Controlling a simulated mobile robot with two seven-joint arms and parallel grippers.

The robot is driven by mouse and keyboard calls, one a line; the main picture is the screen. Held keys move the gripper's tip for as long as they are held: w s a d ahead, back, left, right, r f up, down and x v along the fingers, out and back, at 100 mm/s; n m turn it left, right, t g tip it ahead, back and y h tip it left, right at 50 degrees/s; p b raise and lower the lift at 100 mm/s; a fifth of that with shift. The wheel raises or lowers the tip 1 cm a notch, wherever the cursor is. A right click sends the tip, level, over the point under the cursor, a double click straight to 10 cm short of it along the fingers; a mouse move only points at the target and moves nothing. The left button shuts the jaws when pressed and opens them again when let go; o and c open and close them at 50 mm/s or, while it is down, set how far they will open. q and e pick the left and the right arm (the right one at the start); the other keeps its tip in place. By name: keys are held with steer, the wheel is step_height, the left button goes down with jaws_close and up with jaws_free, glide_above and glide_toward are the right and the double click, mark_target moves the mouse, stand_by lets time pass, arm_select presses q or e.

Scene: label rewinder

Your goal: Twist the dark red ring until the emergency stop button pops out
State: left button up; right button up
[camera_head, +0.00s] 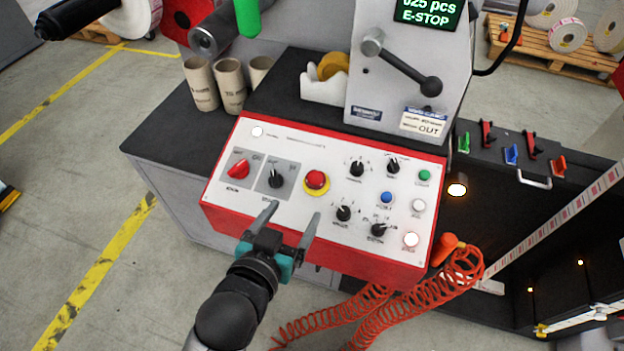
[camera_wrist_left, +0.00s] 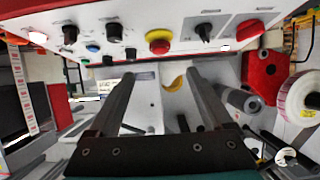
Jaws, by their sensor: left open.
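The emergency stop button (camera_head: 317,178) is a red mushroom button on a yellow base, at the middle of the white control panel (camera_head: 310,151). The dark red ring is too small to tell clearly from the button's cap. The button also shows at the top of the left wrist view (camera_wrist_left: 158,42). My left gripper (camera_head: 296,210) is open and empty, with its fingers pointing toward the panel, just below the button in the head view. In the wrist view the left gripper's fingertips (camera_wrist_left: 160,73) are spread apart, below the button and not around it. My right gripper is not in view.
A red rotary switch (camera_head: 238,168) and a black knob (camera_head: 276,180) sit left of the button. Several black knobs and coloured push buttons are to its right. The display (camera_head: 428,12) reads E-STOP. An orange coiled hose (camera_head: 435,297) hangs at the lower right.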

mark_target(314, 181)
arm_select(q)
steer(key=b+x, duration=0.2)
steer(key=x, duration=1.1)
steer(key=shift+f+b, duration=0.1)
steer(key=shift+b, duration=0.25)
steer(key=shift+s, duration=0.1)
jaws_close()
